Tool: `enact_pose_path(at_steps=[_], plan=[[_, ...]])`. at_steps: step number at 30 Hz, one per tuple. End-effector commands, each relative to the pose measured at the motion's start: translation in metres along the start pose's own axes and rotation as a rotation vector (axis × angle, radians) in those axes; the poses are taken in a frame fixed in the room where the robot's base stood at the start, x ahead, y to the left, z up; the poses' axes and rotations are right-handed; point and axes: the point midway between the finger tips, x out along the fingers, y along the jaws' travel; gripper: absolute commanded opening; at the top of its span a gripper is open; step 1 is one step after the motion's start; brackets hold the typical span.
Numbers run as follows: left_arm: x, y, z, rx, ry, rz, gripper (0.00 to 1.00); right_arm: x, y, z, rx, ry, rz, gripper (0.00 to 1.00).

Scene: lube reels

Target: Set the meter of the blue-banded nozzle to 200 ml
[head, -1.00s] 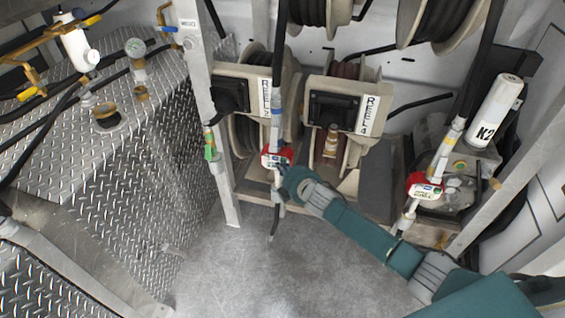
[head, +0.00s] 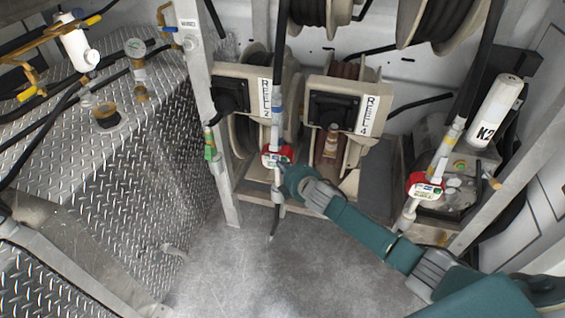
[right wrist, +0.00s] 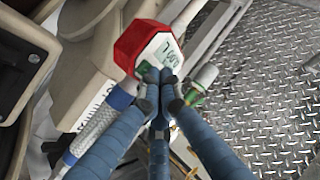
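The blue-banded nozzle (head: 277,112) hangs upright in front of the reels in the head view. Its red meter (head: 277,156) has a pale display. In the right wrist view the blue band (right wrist: 122,97) lies left of the red meter (right wrist: 141,40). The display shows dark digits, turned and too small to read surely. My right gripper (right wrist: 160,80) has its blue fingers drawn together, with tips at the lower edge of the meter face, over green buttons. Contact cannot be told. In the head view the right gripper (head: 288,174) is beside the meter. My left gripper is out of view.
A second nozzle with a red meter (head: 425,188) hangs to the right, near a white K2 cylinder (head: 497,110). A green-marked nozzle (head: 210,145) hangs at left by a post. Reel housings stand behind. The floor (head: 250,270) below is clear.

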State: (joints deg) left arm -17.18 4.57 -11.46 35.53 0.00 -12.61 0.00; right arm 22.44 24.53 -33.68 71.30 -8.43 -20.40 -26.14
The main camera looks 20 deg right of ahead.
Motion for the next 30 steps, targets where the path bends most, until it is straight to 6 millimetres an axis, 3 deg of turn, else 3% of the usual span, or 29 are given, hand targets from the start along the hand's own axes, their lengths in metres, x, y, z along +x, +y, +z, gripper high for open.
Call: enact_pose_path(at_steps=[30], plan=[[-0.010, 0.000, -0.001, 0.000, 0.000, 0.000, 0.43, -0.017, -0.012, -0.012, 0.000, 0.000, 0.000, 0.00]])
